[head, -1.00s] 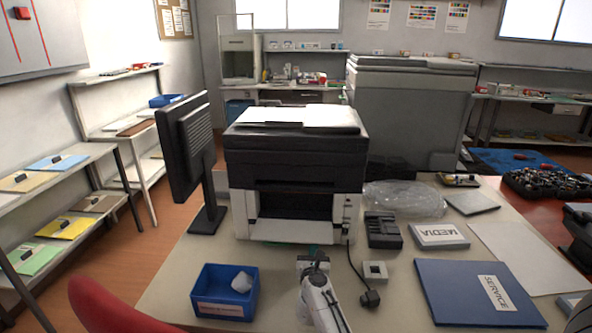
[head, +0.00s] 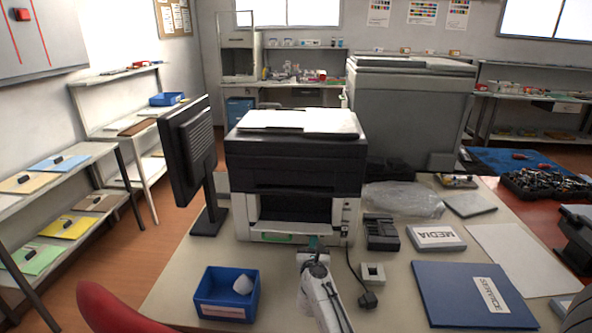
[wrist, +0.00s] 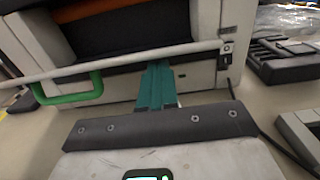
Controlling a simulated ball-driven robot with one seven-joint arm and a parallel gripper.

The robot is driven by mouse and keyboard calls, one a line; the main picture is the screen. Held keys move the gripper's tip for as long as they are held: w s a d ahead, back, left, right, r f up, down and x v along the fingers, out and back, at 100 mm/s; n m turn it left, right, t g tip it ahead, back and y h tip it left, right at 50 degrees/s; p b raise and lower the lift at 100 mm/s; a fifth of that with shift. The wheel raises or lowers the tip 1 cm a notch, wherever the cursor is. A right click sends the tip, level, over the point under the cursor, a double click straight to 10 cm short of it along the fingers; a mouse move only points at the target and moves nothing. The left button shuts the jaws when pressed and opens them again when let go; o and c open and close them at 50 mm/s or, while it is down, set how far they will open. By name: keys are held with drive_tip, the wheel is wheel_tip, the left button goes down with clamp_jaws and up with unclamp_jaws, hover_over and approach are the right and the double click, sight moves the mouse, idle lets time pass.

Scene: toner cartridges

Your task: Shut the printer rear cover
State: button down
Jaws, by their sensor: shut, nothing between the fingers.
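The printer (head: 295,175) stands mid-table, white below and black above, with a dark open bay facing me. A pale panel edge with a green handle (head: 275,237), which looks like the rear cover, crosses low in front of this bay. In the wrist view the cover edge (wrist: 125,63) runs across the picture, its green handle (wrist: 68,97) hanging at the left. My gripper (head: 312,241) is shut and empty, low in front of the printer. Its teal fingertips (wrist: 157,66) reach up to just below the cover edge, right of the handle; whether they touch it I cannot tell.
A monitor (head: 190,160) stands left of the printer. A blue bin (head: 226,295) is at front left. A black cable (head: 358,275) and small white box (head: 372,273) lie right of my arm. A black charger-like block (head: 381,233) and blue service folder (head: 472,293) are further right.

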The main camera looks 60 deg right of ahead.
sight(314, 230)
drive_tip(key=shift+r, duration=0.1)
drive_tip(key=shift+w+d+r+p, duration=0.1)
drive_tip(key=shift+d+r+p, duration=0.2)
drive_tip(key=shift+r+p, duration=0.2)
drive_tip(key=shift+w+d+r+p, duration=0.1)
drive_tip(key=shift+d+r+p, duration=0.2)
drive_tip(key=shift+r, duration=0.25)
drive_tip(key=shift+w+d+r, duration=0.1)
drive_tip(key=shift+w+d+r+p, duration=0.25)
drive_tip(key=shift+d+r+p, duration=0.35)
drive_tip(key=shift+r, duration=0.1)
drive_tip(key=shift+d, duration=0.15)
drive_tip(key=shift+w+r, duration=0.1)
